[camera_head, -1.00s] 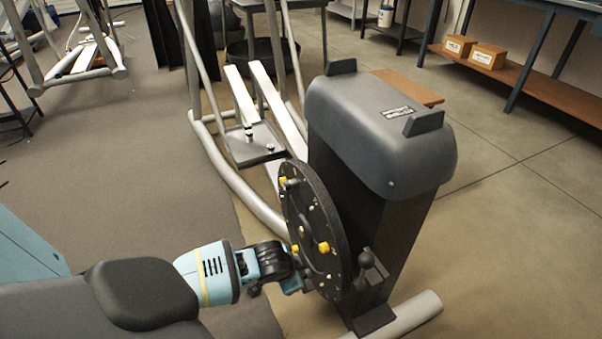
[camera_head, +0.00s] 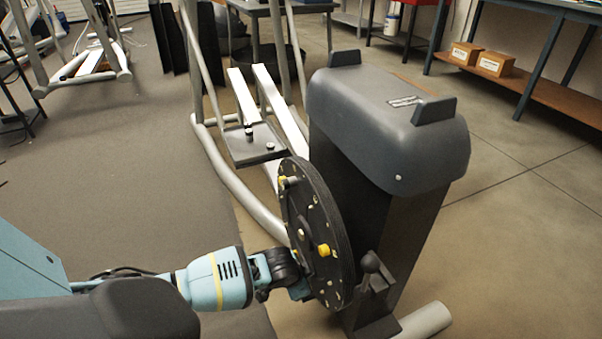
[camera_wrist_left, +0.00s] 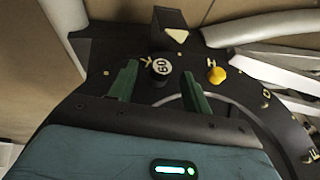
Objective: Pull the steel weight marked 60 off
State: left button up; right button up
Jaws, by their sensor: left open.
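The black flywheel disc (camera_head: 308,215) stands on the side of the grey machine housing (camera_head: 390,120), with yellow knobs and small studs on its face. In the left wrist view the steel weight marked 60 (camera_wrist_left: 161,68) is a dark round piece with a pale top, on the disc. My left gripper (camera_wrist_left: 160,86) is open, its two green fingers on either side of the weight; I cannot tell whether they touch it. In the head view the gripper (camera_head: 306,288) is at the disc's lower left edge, and the weight is hidden there. My right gripper is not in view.
A yellow knob (camera_wrist_left: 216,75) sits on the disc just right of the weight. A black ball-ended lever (camera_head: 370,262) stands right of the disc. White rails (camera_head: 280,108) and a grey tubular frame (camera_head: 235,180) lie behind. Open floor (camera_head: 130,170) is to the left.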

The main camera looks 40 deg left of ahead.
pick_arm(q)
jog(key=shift+f, duration=0.1)
grip_shut()
dwell(0.8)
